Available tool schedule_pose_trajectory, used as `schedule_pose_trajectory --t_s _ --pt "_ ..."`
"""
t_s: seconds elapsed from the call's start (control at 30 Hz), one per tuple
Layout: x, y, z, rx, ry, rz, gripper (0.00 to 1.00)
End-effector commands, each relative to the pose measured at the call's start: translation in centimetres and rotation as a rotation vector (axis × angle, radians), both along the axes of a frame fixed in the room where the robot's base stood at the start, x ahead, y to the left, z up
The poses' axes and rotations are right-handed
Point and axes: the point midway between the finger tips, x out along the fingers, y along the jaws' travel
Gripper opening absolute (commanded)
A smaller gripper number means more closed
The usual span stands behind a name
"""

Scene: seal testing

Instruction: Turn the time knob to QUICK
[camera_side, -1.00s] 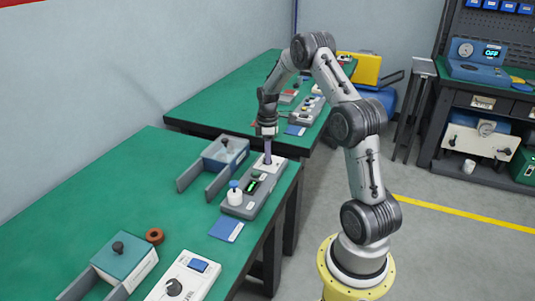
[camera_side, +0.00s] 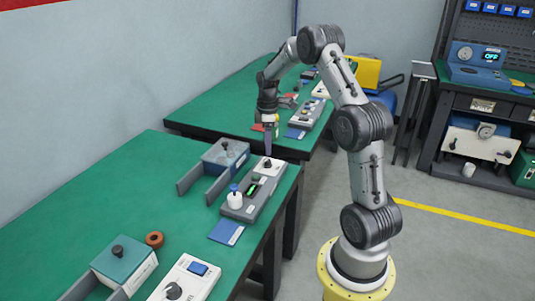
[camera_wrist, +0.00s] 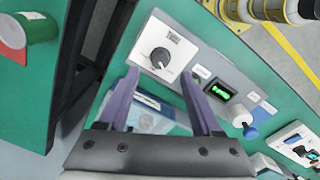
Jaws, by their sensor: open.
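A black knob (camera_wrist: 160,57) sits on a white plate (camera_wrist: 180,44) at one end of a grey device, with a small label beside it too small to read. In the side view the knob (camera_side: 267,163) shows at the device's far end. I cannot tell which mark the knob points to. My gripper (camera_wrist: 160,74) is open and empty, its two purple fingers apart on either side of the knob in the wrist view. In the side view my gripper (camera_side: 268,153) points down just above the knob, apparently clear of it.
A grey-blue fixture (camera_side: 226,155) stands close on the left. A blue card (camera_side: 226,231) lies in front. The green table's middle left is clear.

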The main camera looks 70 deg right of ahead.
Motion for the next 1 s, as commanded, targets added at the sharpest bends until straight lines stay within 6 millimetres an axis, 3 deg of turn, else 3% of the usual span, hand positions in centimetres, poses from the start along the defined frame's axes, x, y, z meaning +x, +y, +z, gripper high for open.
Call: schedule_pose_trajectory --t_s 0.2,0.4,1.0 --pt "0.0 0.1 4.7 -0.002 -0.002 0.001 0.66" --pt "-0.1 0.2 7.2 0.0 -0.001 0.001 0.66" --pt "0.0 0.4 8.0 0.0 0.0 0.004 0.66"
